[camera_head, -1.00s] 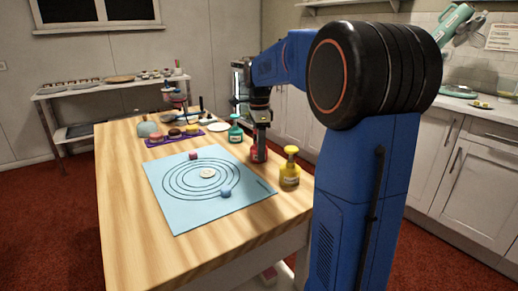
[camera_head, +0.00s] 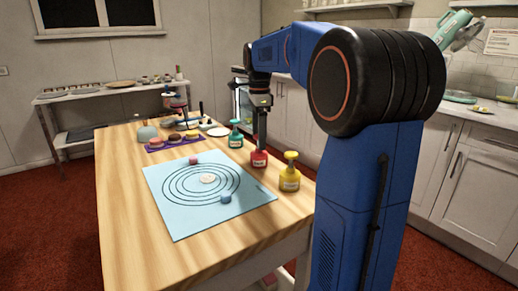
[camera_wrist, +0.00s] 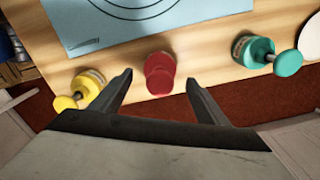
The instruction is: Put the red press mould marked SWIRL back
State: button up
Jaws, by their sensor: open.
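The red press mould (camera_head: 259,158) stands upright on the table's right edge, between a yellow mould (camera_head: 289,172) and a green mould (camera_head: 236,134). Its label is too small to read here. In the wrist view the red mould (camera_wrist: 159,72) is seen from above, between and just beyond the fingertips. My gripper (camera_wrist: 157,80) is open and empty, its fingers apart on either side of the red mould. In the head view my gripper (camera_head: 261,135) is upright right above the red mould. Whether it touches the knob cannot be told.
A blue mat (camera_head: 180,215) with printed rings lies left of the moulds, with a pink piece, a pale disc and a blue piece on it. A purple tray (camera_head: 172,144) with small cakes sits behind. The wooden table's front (camera_head: 140,255) is clear.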

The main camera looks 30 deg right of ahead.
jog(key=shift+r, duration=2.6)
